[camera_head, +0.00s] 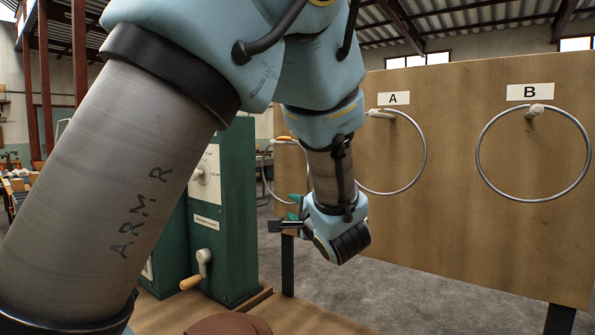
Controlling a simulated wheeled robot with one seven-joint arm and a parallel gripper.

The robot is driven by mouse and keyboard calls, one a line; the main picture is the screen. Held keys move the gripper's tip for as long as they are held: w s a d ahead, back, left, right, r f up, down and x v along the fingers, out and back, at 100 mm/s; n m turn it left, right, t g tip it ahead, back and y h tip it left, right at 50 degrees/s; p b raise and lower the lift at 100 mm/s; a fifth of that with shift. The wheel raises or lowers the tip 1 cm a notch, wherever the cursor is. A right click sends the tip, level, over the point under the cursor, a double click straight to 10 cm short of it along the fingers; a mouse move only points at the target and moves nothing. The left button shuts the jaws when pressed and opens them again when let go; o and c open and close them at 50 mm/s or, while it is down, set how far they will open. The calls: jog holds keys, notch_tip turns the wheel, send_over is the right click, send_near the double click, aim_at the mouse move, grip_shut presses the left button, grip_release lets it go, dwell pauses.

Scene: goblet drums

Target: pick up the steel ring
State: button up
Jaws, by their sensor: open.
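Three thin steel rings hang on pegs on an upright wooden board (450,215). One ring (590,150) hangs under label B at the right. Another ring (426,150) hangs under label A, its left part hidden behind my arm. A third ring (263,175) shows at the left, partly behind my wrist; its label is hidden. My gripper (288,215) is open, in front of the lower part of this third ring in the picture. I see nothing between its fingers. Whether it touches the ring cannot be told.
A green cabinet (233,215) with a crank handle (202,265) stands left of my gripper. A brown rounded thing (230,325) lies at the bottom edge on a wooden surface (310,318). Dark posts carry the board. Grey floor shows below it.

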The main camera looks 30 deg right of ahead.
aim_at(283, 201)
jog(key=w, duration=0.3)
jog(key=w+d+p, duration=0.1)
jog(key=w, duration=0.3)
jog(key=w+f+p, duration=0.1)
jog(key=w, duration=0.2)
jog(key=shift+w+d, duration=0.2)
jog(key=shift+d, duration=0.05)
grip_shut()
dwell(1.1)
